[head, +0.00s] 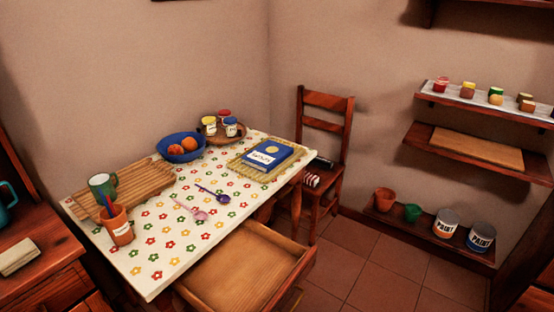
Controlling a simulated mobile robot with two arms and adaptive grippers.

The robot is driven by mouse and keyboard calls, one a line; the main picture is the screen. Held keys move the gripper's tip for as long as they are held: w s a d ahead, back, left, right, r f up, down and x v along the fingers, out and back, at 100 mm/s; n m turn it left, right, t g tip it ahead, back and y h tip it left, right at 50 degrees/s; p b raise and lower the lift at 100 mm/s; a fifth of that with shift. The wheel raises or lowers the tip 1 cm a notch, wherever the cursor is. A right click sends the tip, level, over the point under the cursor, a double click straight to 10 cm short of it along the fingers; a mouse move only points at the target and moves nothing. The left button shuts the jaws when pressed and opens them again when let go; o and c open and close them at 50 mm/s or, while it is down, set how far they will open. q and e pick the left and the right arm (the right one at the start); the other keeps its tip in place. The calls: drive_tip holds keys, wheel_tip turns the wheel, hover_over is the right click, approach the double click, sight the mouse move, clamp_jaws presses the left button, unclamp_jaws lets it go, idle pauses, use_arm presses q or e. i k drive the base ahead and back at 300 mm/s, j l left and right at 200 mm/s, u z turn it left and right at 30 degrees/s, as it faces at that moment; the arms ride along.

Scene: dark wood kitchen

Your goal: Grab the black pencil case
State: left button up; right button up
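I cannot clearly make out a black pencil case in the head view. A small dark item with white and red parts (311,180) lies on the seat of the wooden chair (327,178) behind the table. It is too small and partly hidden to tell what it is. The open wooden drawer (250,268) at the table's front looks empty in its visible part. Neither of my grippers is in view.
The flowered table (155,272) holds a cutting board (140,184), terracotta cup (117,226), green mug (102,186), blue bowl (180,147), jars, spoons and a blue book (268,155). Wall shelves (470,152) stand right. Tiled floor (385,272) is clear between.

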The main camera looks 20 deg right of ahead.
sight(319, 161)
drive_tip(key=i+l+u, duration=0.1)
drive_tip(key=u, duration=0.3)
drive_tip(key=l+u, duration=0.35)
drive_tip(key=i+l+u, duration=0.1)
drive_tip(key=u, duration=0.3)
drive_tip(key=l+u, duration=0.1)
drive_tip(key=l, duration=1.4)
drive_tip(key=l+u, duration=0.25)
drive_tip(key=l, duration=0.2)
drive_tip(key=l+u, duration=0.25)
drive_tip(key=l, duration=0.15)
drive_tip(key=k+l+u, duration=0.2)
drive_tip(key=l, duration=0.25)
drive_tip(key=l+u, duration=0.25)
drive_tip(key=l, duration=0.15)
drive_tip(key=l+u, duration=0.1)
drive_tip(key=l, duration=0.5)
drive_tip(key=l+z, duration=0.1)
drive_tip(key=z, duration=0.8)
drive_tip(key=i+z, duration=0.1)
drive_tip(key=z, duration=0.35)
